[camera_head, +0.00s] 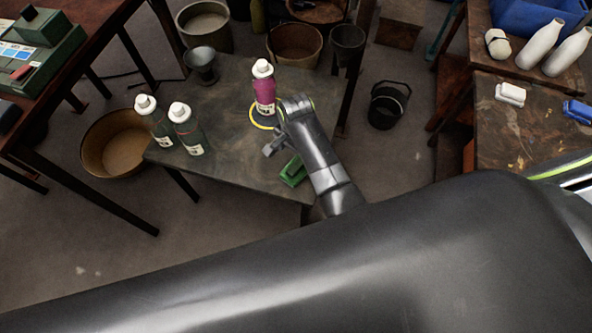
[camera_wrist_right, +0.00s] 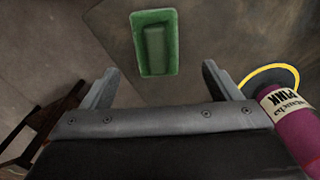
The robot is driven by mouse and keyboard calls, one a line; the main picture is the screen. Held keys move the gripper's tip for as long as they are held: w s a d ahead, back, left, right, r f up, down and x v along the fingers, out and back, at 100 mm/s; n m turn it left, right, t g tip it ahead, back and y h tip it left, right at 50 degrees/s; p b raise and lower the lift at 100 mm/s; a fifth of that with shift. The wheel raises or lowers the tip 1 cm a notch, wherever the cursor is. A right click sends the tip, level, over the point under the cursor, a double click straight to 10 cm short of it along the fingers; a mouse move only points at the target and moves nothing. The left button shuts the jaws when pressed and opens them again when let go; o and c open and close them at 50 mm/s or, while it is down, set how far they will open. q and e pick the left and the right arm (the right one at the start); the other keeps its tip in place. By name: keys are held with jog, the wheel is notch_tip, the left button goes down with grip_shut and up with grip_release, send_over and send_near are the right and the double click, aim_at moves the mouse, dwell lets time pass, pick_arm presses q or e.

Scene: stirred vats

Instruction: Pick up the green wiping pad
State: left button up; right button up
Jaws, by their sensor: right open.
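The green wiping pad (camera_head: 293,171) lies on the small dark table (camera_head: 225,130), near its front right corner, partly beside my right arm in the head view. In the right wrist view the green pad (camera_wrist_right: 154,43) shows whole, with a raised grip along its middle. My right gripper (camera_head: 271,147) is above the table, just up and left of the pad in the head view. In the right wrist view its two fingers (camera_wrist_right: 155,85) are apart, with nothing between them, and the pad lies beyond the tips. My left gripper is not in view.
A pink bottle (camera_head: 264,88) stands by a yellow-edged disc (camera_head: 263,118), close to my right gripper. Two dark green bottles (camera_head: 186,129) stand at the table's left. A grey cup (camera_head: 201,64) is at the back. A black bucket (camera_head: 387,105) stands on the floor to the right.

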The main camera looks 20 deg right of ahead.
aim_at(296, 166)
notch_tip(296, 166, down, 2)
jog(key=shift+f, duration=0.1)
jog(key=f, duration=0.1)
jog(key=f+b, duration=0.1)
jog(key=f, duration=0.1)
jog(key=shift+s, duration=0.35)
jog(key=shift+f+b, duration=0.4)
jog(key=shift+f, duration=0.45)
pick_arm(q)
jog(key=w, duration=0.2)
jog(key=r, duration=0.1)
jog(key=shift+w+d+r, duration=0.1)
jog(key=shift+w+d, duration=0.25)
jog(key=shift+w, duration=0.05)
pick_arm(e)
jog(key=c, duration=1.2)
jog(key=shift+o, duration=0.2)
jog(key=shift+r, duration=0.15)
